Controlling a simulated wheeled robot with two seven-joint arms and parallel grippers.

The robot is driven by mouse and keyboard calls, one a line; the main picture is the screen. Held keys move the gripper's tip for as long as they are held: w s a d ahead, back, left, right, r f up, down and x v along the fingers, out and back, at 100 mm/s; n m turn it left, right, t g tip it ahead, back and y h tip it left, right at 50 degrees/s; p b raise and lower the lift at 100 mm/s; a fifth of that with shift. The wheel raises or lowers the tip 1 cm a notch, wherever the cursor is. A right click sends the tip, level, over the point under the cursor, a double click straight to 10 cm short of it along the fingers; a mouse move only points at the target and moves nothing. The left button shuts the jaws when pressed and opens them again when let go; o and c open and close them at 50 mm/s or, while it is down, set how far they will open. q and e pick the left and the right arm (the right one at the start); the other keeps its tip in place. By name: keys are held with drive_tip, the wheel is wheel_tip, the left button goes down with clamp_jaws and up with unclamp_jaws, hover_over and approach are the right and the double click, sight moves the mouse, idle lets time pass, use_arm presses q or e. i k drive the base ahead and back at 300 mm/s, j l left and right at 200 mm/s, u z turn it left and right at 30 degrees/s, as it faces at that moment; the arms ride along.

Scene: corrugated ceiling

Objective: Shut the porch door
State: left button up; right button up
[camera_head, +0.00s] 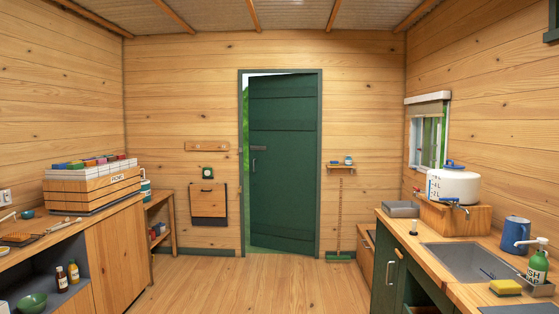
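The porch door (284,165) is a green plank door in a green frame (320,165) in the far wall. It stands ajar: a narrow gap on its left side shows bright green outdoors (246,130). A dark handle (254,164) and a latch bar (258,148) sit near its left edge. The door's right edge is close against the frame. Neither of my grippers shows in the head view, so nothing of mine is seen touching the door.
The wooden floor (230,275) is clear up to the door. A left counter (110,222) holds a slatted crate (92,186). A right counter (408,238) has a sink (470,262) and a white water container (452,186). A broom (340,257) stands right of the door.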

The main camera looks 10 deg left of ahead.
sight(283, 108)
drive_tip(key=u, duration=0.4)
drive_tip(key=i, duration=8.35)
drive_tip(key=j, duration=0.1)
